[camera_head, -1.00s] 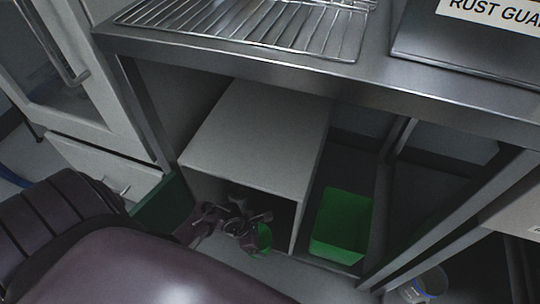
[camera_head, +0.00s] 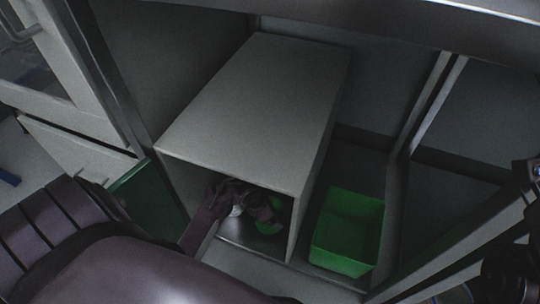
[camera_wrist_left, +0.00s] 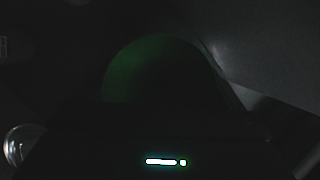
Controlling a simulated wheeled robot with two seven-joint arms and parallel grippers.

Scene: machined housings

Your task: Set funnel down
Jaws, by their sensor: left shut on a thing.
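The green funnel (camera_head: 271,217) shows partly inside the open front of a grey box-like cubby (camera_head: 240,110) under the bench. My left gripper (camera_head: 254,203) reaches into the cubby and is shut on the funnel. The funnel is tilted or turned partly away, and the gripper hides much of it. In the left wrist view the funnel's dim green round shape (camera_wrist_left: 150,65) fills the upper middle. It is too dark to tell whether the funnel touches the cubby floor (camera_head: 240,233). Dark parts of what looks like my right gripper (camera_head: 522,215) show at the right edge; its fingers are unclear.
A bright green open bin (camera_head: 348,232) stands right of the cubby. A dark green bin (camera_head: 150,200) stands to its left. Bench legs (camera_head: 425,105) frame the space. A clear rounded thing (camera_wrist_left: 22,146) shows at the wrist view's lower left.

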